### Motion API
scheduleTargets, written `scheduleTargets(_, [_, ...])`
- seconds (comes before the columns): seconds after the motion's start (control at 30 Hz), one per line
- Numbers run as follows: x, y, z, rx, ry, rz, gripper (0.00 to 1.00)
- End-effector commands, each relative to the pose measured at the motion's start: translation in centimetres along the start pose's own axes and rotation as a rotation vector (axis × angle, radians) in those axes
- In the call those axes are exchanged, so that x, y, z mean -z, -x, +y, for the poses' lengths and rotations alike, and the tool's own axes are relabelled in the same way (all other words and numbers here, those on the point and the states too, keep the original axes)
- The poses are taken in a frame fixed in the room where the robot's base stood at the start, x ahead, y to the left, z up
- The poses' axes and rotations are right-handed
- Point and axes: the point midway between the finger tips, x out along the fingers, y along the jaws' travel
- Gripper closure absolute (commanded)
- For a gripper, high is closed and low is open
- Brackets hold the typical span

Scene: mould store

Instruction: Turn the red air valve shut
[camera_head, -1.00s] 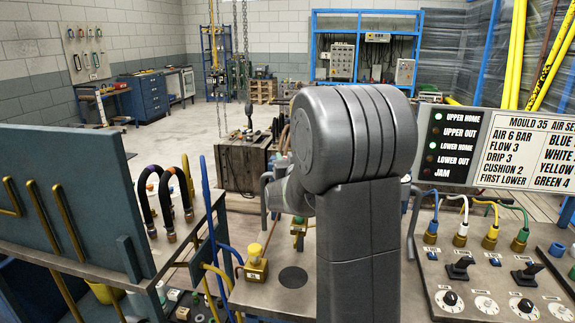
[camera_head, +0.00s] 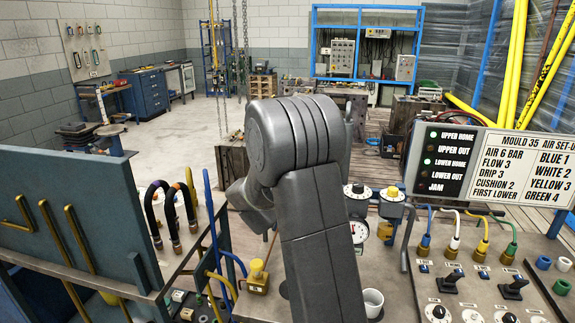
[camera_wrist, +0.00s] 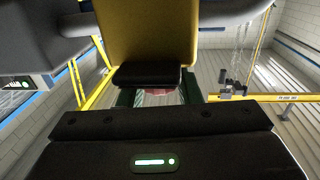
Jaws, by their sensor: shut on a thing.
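My gripper (camera_wrist: 158,98) shows in the wrist view, with its dark body in front and green-edged fingers beyond. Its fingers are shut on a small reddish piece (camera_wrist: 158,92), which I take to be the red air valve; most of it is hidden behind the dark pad. A large yellow block (camera_wrist: 148,30) stands just beyond the fingers. In the head view my grey arm hides my gripper and the valve, so I cannot tell how far the valve is turned.
A round gauge (camera_head: 385,231) and a white cup (camera_head: 372,302) stand right of my arm. A yellow-capped brass fitting (camera_head: 257,280) is on the left. The control panel (camera_head: 476,295) with hoses and the sign board (camera_head: 487,165) stand at right. Upright hoses (camera_head: 172,215) rise at left.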

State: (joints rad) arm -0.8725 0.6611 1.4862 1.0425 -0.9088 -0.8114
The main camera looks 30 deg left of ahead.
Motion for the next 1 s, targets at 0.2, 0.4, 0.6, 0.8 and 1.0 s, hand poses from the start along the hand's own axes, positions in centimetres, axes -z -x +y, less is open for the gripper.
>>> scheduleTargets(0.2, [0.45,-0.04,-0.16,-0.204,0.0,-0.001,0.92])
scheduleTargets(0.4, [0.28,-0.06,-0.17,-0.381,-0.001,0.001,0.92])
scheduleTargets(0.6, [0.15,-0.08,-0.11,-0.526,-0.002,0.002,0.92])
scheduleTargets(0.8, [0.14,-0.08,-0.08,-0.623,-0.003,0.002,0.92])
scheduleTargets(1.0, [0.1,-0.06,-0.04,-0.674,-0.002,0.002,0.92])
